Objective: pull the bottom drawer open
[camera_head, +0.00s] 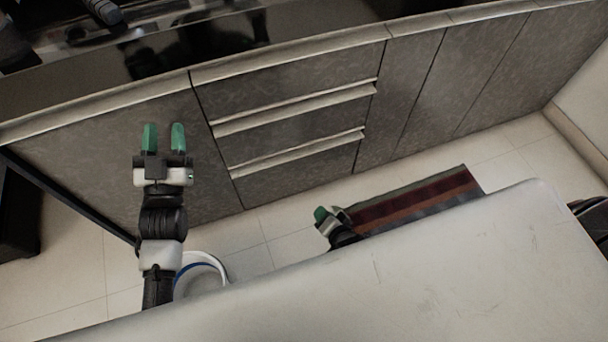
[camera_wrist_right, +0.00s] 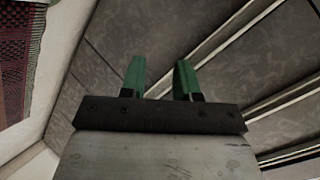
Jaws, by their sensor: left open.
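The grey cabinet has a stack of three drawers, and all look shut. The bottom drawer (camera_head: 296,175) is the lowest grey front, just above the floor, with a pale handle strip (camera_head: 300,152) along its top edge. My left gripper (camera_head: 164,126) is open and empty, over the plain panel left of the drawers. My right gripper (camera_head: 321,213) shows only in part, low and in front of the drawers, apart from them. In the right wrist view (camera_wrist_right: 160,78) its green fingers are apart with nothing between them. Pale handle strips (camera_wrist_right: 235,35) run diagonally beyond them.
A striped rug (camera_head: 420,200) lies on the tiled floor right of my right gripper. A white bucket-like container (camera_head: 212,262) stands beside my left arm, partly hidden. A dark countertop (camera_head: 240,30) runs above the cabinet. Floor in front of the drawers is bare (camera_head: 275,218).

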